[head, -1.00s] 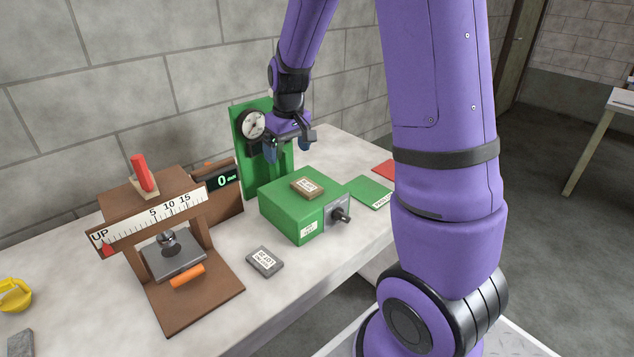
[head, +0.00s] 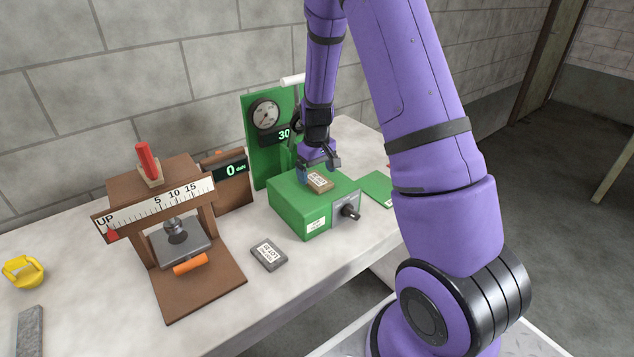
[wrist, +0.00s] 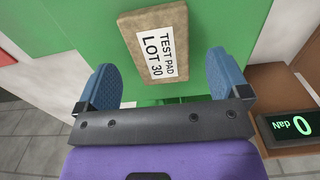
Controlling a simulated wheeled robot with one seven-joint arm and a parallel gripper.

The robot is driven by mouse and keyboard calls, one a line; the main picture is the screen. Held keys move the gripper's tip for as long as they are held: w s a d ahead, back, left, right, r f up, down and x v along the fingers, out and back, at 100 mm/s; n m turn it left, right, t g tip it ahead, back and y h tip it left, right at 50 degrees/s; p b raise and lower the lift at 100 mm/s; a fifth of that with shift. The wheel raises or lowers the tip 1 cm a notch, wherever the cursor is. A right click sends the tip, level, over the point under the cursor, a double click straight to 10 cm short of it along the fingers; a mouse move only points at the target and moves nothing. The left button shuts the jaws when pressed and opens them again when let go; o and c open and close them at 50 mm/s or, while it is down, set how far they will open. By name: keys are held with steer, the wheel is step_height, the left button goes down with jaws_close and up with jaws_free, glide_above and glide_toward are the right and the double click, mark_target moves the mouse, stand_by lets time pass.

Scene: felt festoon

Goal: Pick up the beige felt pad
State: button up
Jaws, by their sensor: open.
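The beige felt pad (head: 319,181) lies flat on top of the green box (head: 300,208). In the wrist view the pad (wrist: 128,30) carries a white label reading "TEST PAD LOT 30". My gripper (head: 317,171) is low over the box, close to the pad. In the wrist view my gripper (wrist: 160,82) is open, with its blue fingertips apart and the pad ahead of the gap between them. I cannot tell the exact height of the fingertips over the box top.
A green panel (head: 258,160) with a dial and a display reading 30 stands behind. A brown press (head: 165,185) with a red handle stands left. A grey labelled pad (head: 269,254) lies on the table before the box.

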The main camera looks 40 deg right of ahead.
steer(key=shift+f, duration=1.2)
steer(key=c, duration=1.1)
steer(key=shift+r, duration=0.1)
